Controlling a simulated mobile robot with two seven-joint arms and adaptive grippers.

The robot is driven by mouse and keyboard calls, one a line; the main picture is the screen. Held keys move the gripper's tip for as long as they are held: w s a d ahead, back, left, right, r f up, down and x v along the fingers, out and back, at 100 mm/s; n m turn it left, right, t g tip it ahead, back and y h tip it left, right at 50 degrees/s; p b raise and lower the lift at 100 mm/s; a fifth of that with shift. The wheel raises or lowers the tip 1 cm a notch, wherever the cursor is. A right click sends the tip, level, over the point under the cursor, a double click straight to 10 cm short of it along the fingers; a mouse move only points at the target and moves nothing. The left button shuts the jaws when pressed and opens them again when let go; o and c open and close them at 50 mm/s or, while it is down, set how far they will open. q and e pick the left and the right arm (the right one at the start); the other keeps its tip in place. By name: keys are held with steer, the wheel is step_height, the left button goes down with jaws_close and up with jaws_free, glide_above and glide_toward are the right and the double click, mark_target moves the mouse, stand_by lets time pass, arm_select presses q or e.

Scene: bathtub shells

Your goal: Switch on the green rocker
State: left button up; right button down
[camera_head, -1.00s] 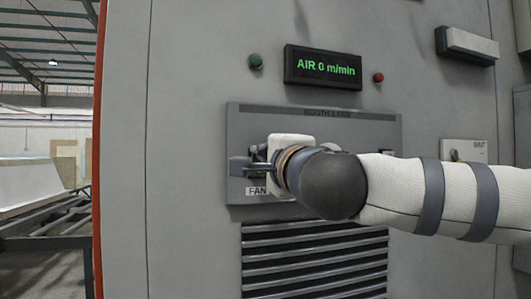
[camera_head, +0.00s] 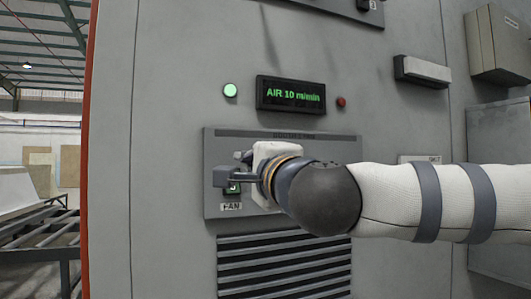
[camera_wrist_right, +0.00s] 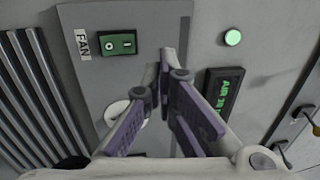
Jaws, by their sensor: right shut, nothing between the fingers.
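The green rocker (camera_head: 232,187) sits on the grey panel above the FAN label, partly hidden by my right gripper in the head view. In the wrist view the green rocker (camera_wrist_right: 119,43) shows in full in its dark frame, left of the fingertips. My right gripper (camera_head: 220,176) is shut and empty, close in front of the panel; its fingers also show in the wrist view (camera_wrist_right: 171,68). I cannot tell whether it touches the rocker. The green lamp (camera_head: 230,90) is lit, and the display (camera_head: 291,94) reads AIR 10 m/min. My left gripper is out of view.
A red lamp (camera_head: 341,102) sits right of the display. Louvre slats (camera_head: 285,265) lie below the panel (camera_head: 212,150). In the wrist view a white round part (camera_wrist_right: 116,112) is partly behind a finger. A pale box (camera_head: 421,71) sticks out at upper right.

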steer(key=v, duration=0.4)
steer(key=shift+s+d+r, duration=0.1)
steer(key=shift+s+d, duration=0.05)
steer(key=shift+d, duration=0.05)
stand_by(0.3)
